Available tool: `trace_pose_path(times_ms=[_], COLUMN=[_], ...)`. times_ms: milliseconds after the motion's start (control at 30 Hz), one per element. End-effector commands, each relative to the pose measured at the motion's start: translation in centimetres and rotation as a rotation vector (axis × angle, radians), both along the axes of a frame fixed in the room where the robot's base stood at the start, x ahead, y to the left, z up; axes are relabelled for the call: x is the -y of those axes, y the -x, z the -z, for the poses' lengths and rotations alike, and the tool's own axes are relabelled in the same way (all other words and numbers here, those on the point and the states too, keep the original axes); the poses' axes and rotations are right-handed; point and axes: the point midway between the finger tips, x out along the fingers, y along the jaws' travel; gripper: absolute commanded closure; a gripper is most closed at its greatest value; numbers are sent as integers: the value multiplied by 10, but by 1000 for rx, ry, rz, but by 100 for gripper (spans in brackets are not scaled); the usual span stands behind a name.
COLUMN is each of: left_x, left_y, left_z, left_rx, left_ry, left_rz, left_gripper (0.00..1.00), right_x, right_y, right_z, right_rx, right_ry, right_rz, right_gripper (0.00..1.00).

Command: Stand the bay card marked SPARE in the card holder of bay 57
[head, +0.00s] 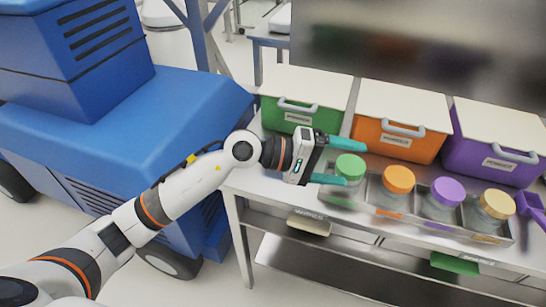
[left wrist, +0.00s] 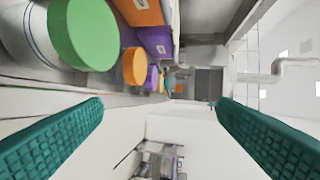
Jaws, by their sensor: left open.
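My left gripper (head: 354,164) is open, its teal fingers pointing right at the left end of a jar tray, close to a green-lidded jar (head: 350,167). The left wrist view shows the open fingers (left wrist: 160,120) with nothing held between them and the green lid (left wrist: 83,33) off to one side. No card that I can read as SPARE shows, and no holder that I can read as bay 57. A beige piece (head: 309,227) and a green piece (head: 455,264) sit below the table's front edge; I cannot tell what they are. My right gripper is not in view.
Green (head: 322,119), orange (head: 388,140) and purple (head: 494,157) bins with pale lids stand along the table's back. Jars with orange (head: 399,179), purple (head: 447,191) and tan (head: 497,204) lids fill the tray. A blue machine (head: 140,115) stands left. A lower shelf (head: 330,268) looks mostly bare.

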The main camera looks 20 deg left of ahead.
Motion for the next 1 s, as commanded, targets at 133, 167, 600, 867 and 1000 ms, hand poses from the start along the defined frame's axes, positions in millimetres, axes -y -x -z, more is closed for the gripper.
trace_pose_path(times_ms=[133,167,600,867,1000], left_x=[-8,-14,-150,-177,-176], left_y=[7,6,5,8,-17], left_z=[-14,-16,59,88,87], left_rx=[-189,-231,-809,-892,-889], left_ry=[397,473,1315,1422,1423], left_rz=[-159,-199,-942,-1117,-1118], left_gripper=[18,18,18,18,18], right_x=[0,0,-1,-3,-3], right_y=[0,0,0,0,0], right_z=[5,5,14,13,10], right_rx=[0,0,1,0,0], right_ry=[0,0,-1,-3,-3], right_rz=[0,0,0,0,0], right_gripper=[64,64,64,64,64])
